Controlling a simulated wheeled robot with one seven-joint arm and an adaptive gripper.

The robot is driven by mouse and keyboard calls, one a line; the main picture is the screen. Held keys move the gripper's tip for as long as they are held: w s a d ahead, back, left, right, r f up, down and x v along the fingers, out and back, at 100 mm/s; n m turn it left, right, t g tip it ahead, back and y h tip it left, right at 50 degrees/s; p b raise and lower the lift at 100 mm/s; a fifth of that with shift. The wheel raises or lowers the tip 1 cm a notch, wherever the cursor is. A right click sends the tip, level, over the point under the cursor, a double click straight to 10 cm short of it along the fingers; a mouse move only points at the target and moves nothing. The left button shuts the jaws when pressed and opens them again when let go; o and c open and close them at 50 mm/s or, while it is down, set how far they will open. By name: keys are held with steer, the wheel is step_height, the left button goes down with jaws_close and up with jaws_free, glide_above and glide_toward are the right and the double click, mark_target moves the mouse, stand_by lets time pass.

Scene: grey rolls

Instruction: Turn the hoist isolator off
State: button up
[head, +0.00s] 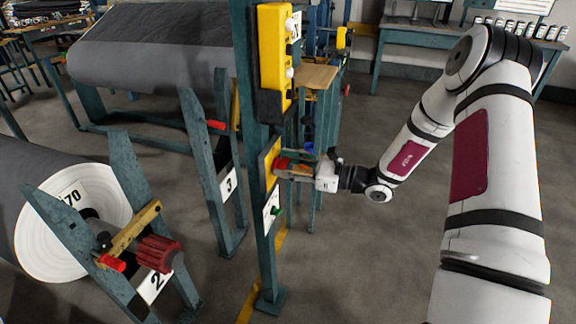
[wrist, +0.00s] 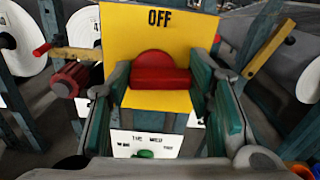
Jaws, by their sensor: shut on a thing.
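The hoist isolator is a red rotary handle (wrist: 160,78) on a yellow plate (wrist: 113,28) marked OFF at its top in the wrist view. Its bar lies level across the picture, with the round red hub showing above it. In the head view the red handle (head: 282,163) sits on the side of a blue-green post. My gripper (head: 291,169) reaches it from the right. Its two fingers stand at the two ends of the bar, shut on it. Any other marking on the plate is hidden or out of view.
A white label with a green button (wrist: 144,154) is just below the yellow plate. A yellow box with white buttons (head: 275,60) hangs higher on the post. Grey rolls (head: 160,45) on stands fill the left. Open floor lies between the post and the back bench (head: 430,38).

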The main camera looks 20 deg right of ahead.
steer(key=n+b, duration=0.1)
steer(key=n, duration=0.3)
steer(key=n+b, duration=0.1)
steer(key=n, duration=0.1)
steer(key=n+b, duration=0.1)
steer(key=n, duration=0.1)
steer(key=shift+s+a+n, duration=0.15)
steer(key=shift+n, duration=0.25)
steer(key=n+b, duration=0.3)
steer(key=n, duration=0.1)
steer(key=shift+s+a+f, duration=0.1)
steer(key=shift+s, duration=0.05)
steer(key=n+b, duration=0.3)
steer(key=shift+s+n+b, duration=0.1)
steer(key=shift+n+b, duration=0.2)
steer(key=shift+b, duration=0.1)
steer(key=o, duration=1.1)
steer(key=shift+o, duration=0.2)
steer(key=v, duration=1.2)
